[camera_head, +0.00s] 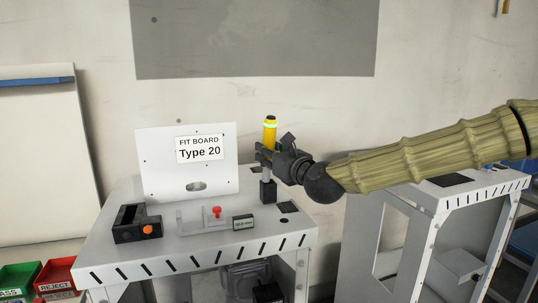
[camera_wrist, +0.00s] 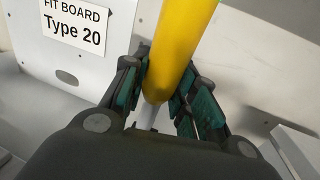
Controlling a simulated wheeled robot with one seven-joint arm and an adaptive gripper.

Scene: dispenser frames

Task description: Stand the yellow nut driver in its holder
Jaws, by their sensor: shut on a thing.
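The yellow nut driver (camera_head: 269,132) stands upright above the right part of the near bench in the head view. My gripper (camera_head: 264,154) is shut on it around the lower handle, reaching in from the right. In the wrist view the yellow handle of the nut driver (camera_wrist: 180,45) runs between the green-padded fingers of my gripper (camera_wrist: 165,92). Its pale shaft shows below the handle. A small black block, seemingly the holder (camera_head: 267,192), is directly below the driver. The shaft appears to meet its top; I cannot tell whether the tip is inside.
A white panel marked "FIT BOARD Type 20" (camera_head: 155,165) stands at the bench's back. A black fixture with an orange knob (camera_head: 137,224) and a grey bracket with a red knob (camera_head: 216,211) are left of the block. Green (camera_head: 18,279) and red (camera_head: 57,275) bins sit lower left.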

